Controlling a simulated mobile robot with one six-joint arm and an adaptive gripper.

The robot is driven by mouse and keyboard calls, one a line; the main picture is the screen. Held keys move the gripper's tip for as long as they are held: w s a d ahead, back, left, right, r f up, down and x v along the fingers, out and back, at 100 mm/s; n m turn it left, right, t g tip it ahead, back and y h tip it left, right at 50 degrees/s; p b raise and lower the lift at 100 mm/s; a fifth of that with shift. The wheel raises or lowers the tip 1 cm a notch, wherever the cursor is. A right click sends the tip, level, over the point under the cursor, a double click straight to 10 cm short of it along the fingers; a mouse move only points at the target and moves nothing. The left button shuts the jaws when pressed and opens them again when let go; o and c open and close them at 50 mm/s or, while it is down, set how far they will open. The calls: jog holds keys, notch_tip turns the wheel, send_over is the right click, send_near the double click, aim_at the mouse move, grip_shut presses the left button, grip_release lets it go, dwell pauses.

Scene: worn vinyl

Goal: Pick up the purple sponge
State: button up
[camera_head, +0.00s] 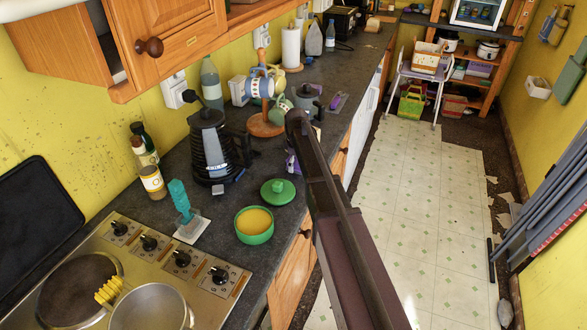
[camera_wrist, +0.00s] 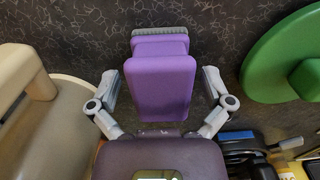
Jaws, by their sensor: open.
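The purple sponge (camera_wrist: 160,78) has a grey scouring layer at its far end. In the wrist view it sits in the middle, over the dark counter, between the fingers of my gripper (camera_wrist: 161,84). The gripper is open, with a gap visible between each finger and the sponge's sides. In the head view only a small purple patch, likely the sponge (camera_head: 291,162), shows beside my dark arm. The arm hides my gripper in that view.
A green lid (camera_head: 278,192) lies close to the sponge, with a green bowl (camera_head: 254,226) in front of it. A black kettle (camera_head: 210,150) and wooden mug tree (camera_head: 266,125) stand behind. In the wrist view a cream object (camera_wrist: 60,125) is close on the left.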

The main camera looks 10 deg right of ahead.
dwell(0.6)
jog(key=c, duration=1)
